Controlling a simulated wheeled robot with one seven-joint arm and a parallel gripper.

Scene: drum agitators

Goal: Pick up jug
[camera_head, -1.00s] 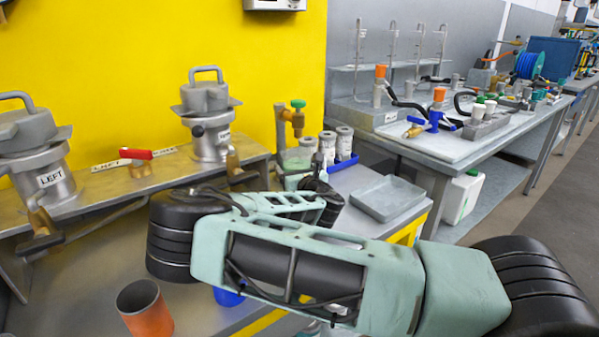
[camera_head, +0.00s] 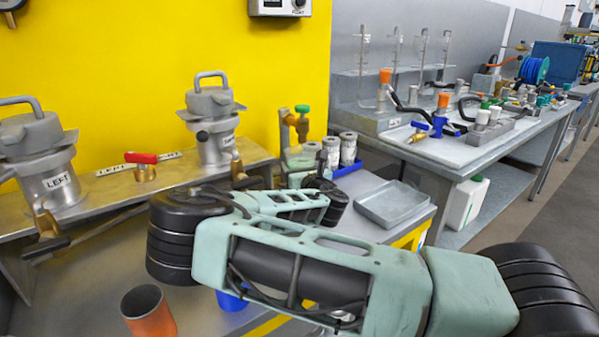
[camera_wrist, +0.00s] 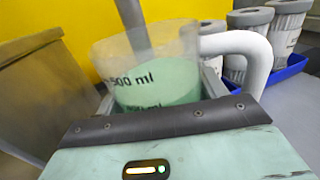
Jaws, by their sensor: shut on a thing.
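The jug (camera_wrist: 150,75) is clear, with green liquid and black marks reading "500 ml", and a white handle on its right. It looks upright in the wrist view. My gripper (camera_wrist: 160,92) is shut on the jug, one finger on each side; its dark front edge hides the jug's bottom. A grey vertical pipe shows at the jug's mouth. In the head view the jug (camera_head: 298,162) is partly seen beyond my arm, below a brass valve with a green knob (camera_head: 302,112). My arm hides my fingers there.
White-grey canisters (camera_head: 347,149) stand in a blue tray (camera_head: 350,168) close right of the jug. A grey empty tray (camera_head: 392,204) lies nearer. Metal vessels (camera_head: 212,120) stand on a raised shelf at left. An orange cup (camera_head: 149,312) stands in front.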

